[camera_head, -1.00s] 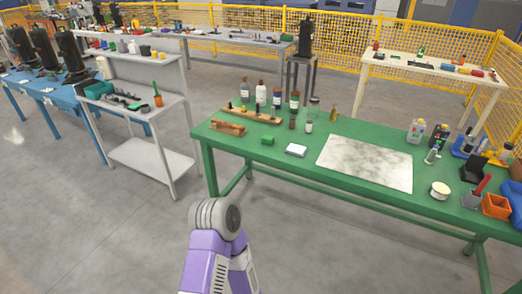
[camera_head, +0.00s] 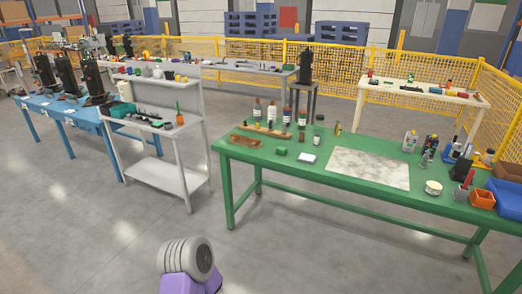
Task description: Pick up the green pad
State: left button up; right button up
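The green pad (camera_head: 281,151) is a small green block lying on the green table (camera_head: 255,163), near its front left edge. A small white block (camera_head: 307,158) lies just to its right, and a brown wooden tray (camera_head: 244,141) lies to its left. A purple and grey arm part of mine shows at the bottom, well in front of the table and apart from the pad. Neither gripper shows in the view.
Several bottles (camera_head: 272,116) stand behind the pad. A grey mottled plate (camera_head: 368,168) covers the table's middle, with an orange bin (camera_head: 482,199) at the right. A grey shelf cart (camera_head: 165,176) stands left of the table. The floor in front is clear.

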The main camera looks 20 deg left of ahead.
aim_at(279, 150)
jog(key=u, duration=0.9)
jog(key=i, duration=2.45)
jog(key=z, duration=0.95)
